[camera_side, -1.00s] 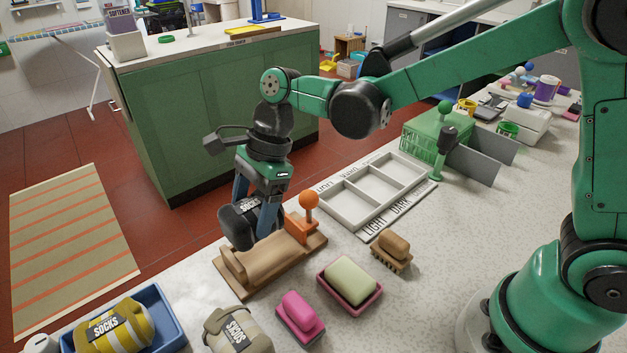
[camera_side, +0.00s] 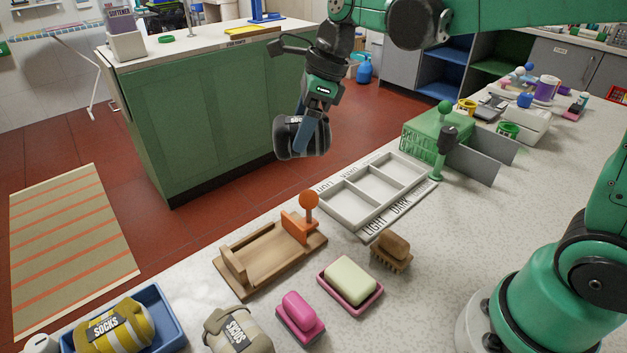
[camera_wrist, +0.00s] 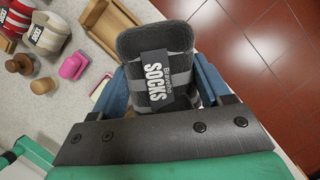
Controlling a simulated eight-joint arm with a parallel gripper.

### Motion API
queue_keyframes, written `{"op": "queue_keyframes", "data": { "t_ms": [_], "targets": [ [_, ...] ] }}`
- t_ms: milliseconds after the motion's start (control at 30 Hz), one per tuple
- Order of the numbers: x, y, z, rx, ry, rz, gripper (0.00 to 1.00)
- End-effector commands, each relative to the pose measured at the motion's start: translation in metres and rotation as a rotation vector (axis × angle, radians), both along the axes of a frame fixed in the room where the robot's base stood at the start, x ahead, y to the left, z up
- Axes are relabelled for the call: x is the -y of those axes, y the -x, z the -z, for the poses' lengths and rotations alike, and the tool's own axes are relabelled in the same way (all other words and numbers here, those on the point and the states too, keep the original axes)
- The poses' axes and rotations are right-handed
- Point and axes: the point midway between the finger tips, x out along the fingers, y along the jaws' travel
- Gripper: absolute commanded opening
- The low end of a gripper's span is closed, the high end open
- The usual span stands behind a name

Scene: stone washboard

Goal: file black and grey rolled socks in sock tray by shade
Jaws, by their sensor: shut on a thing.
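My gripper (camera_side: 318,135) is shut on a dark rolled sock (camera_side: 290,142) with a SOCKS label. It holds the sock in the air, left of and above the sock tray. In the wrist view the dark grey sock (camera_wrist: 150,48) sits between the blue fingers, its label facing the camera. The white sock tray (camera_side: 352,208) lies on the counter with open, empty compartments and the words LIGHT and DARK on its near rim. A beige-grey rolled sock (camera_side: 238,331) with a label lies at the front edge. A yellow striped rolled sock (camera_side: 118,326) lies in a blue bin (camera_side: 165,308).
A wooden stand with an orange clamp (camera_side: 270,262) is on the counter, empty. Near it are a pink brush (camera_side: 298,312), a soap dish (camera_side: 350,282) and a wooden brush (camera_side: 392,250). A green crate (camera_side: 425,135) stands behind the tray.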

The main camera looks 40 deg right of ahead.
Motion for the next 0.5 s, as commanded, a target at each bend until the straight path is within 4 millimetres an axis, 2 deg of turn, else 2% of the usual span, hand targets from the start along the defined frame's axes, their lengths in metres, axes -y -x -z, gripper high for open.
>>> {"op": "queue_keyframes", "data": {
  "t_ms": [33,200,333,500],
  "targets": [
    [0.026,0.001,0.01,0.001,0.002,0.128,0.18],
    [0.097,0.014,0.036,0.011,-0.001,0.524,0.18],
    [0.132,0.028,0.049,0.022,-0.007,0.733,0.18],
    [0.151,0.038,0.057,0.031,-0.012,0.859,0.18]
  ]
}}
